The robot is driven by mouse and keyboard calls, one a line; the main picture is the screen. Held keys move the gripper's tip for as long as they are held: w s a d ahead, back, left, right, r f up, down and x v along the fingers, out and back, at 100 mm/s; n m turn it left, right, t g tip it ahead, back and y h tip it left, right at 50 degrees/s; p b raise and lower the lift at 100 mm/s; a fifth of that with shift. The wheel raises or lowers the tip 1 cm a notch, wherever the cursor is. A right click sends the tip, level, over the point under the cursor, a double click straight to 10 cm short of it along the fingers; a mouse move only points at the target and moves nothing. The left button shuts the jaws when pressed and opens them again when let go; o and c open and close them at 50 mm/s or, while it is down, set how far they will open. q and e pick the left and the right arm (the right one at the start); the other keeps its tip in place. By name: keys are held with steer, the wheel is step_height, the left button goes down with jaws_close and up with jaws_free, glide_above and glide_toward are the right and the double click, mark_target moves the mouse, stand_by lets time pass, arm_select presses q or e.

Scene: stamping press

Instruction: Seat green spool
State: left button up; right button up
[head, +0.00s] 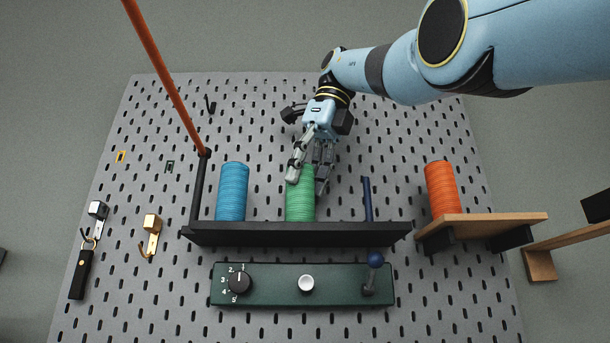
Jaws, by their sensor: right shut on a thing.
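The green spool (300,205) stands upright at the middle of the black rack (300,234) on the pegboard. My right gripper (307,182) comes down from above and is shut on the upper part of the green spool. The fingers cover part of the spool's top and right side. I cannot tell whether a peg runs inside the spool or whether its bottom touches the rack. My left gripper is not in view.
A blue spool (232,191) stands left on the rack, and a bare dark blue peg (367,199) stands right. An orange spool (441,188) stands on a wooden shelf (490,223). A green control panel (335,285) with dial, button and lever is below. An orange rod (165,75) rises at left.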

steer(key=o, duration=1.4)
steer(key=shift+c, duration=0.2)
steer(key=shift+r, duration=0.1)
